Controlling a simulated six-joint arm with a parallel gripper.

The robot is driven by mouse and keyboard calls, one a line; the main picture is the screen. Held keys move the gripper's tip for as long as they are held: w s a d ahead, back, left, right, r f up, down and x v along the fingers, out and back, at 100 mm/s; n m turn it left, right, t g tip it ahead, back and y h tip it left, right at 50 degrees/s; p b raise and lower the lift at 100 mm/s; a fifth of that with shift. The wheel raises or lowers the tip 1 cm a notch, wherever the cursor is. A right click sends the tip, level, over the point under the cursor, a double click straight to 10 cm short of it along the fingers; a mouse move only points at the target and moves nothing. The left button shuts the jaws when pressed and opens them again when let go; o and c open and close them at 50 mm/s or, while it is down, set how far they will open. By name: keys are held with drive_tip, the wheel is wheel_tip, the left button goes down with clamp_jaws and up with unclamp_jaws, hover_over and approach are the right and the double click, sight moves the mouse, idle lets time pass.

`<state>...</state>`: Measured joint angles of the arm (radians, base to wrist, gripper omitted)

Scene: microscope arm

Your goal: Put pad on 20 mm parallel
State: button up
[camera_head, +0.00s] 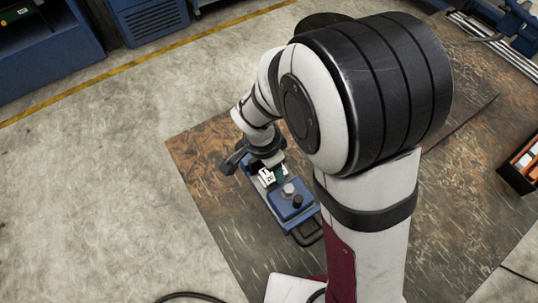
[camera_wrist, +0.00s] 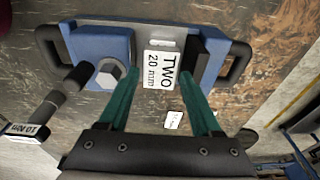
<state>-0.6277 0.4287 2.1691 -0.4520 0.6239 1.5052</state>
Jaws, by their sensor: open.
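My gripper (camera_wrist: 162,76) is open, with two green fingers pointing at a blue fixture (camera_wrist: 97,42). A white block face or label reading "TWO 20 mm" (camera_wrist: 159,72) shows between the fingertips, with a gap on each side; the left gap is narrow. I cannot tell which piece is the pad.
On the fixture are a hex-headed post (camera_wrist: 110,72) and a dark block (camera_wrist: 207,58), close to the fingers. The brown mat (camera_head: 215,200) is mostly bare; an open box (camera_head: 522,165) is at far right.

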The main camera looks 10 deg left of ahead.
sight(266, 176)
wheel_tip(266, 176, up, 10)
drive_tip(key=s+a, duration=0.1)
drive_tip(key=s+d+r+n+g+y, duration=0.1)
drive_tip(key=s+d+r+n+y, duration=0.2)
drive_tip(key=s+d, duration=1.1)
drive_tip(key=shift+s+r, duration=0.4)
drive_tip(key=shift+r, duration=0.3)
drive_tip(key=shift+o, duration=0.6)
drive_tip(key=shift+w+n, duration=0.1)
drive_tip(key=shift+n, duration=0.2)
drive_tip(key=o, duration=0.4)
drive_tip(key=w+a+r+n, duration=0.2)
drive_tip(key=w+r+n, duration=0.3)
drive_tip(key=n, duration=0.2)
drive_tip(key=shift+w+a+g+h, duration=0.3)
drive_tip(key=shift+w+h, duration=0.1)
drive_tip(key=w+a+r+n+h, duration=0.1)
drive_tip(key=w+a+r+n, duration=0.25)
drive_tip(key=n, duration=0.35)
wheel_tip(266, 176, down, 10)
drive_tip(key=w+a, duration=0.1)
drive_tip(key=shift+w, duration=0.15)
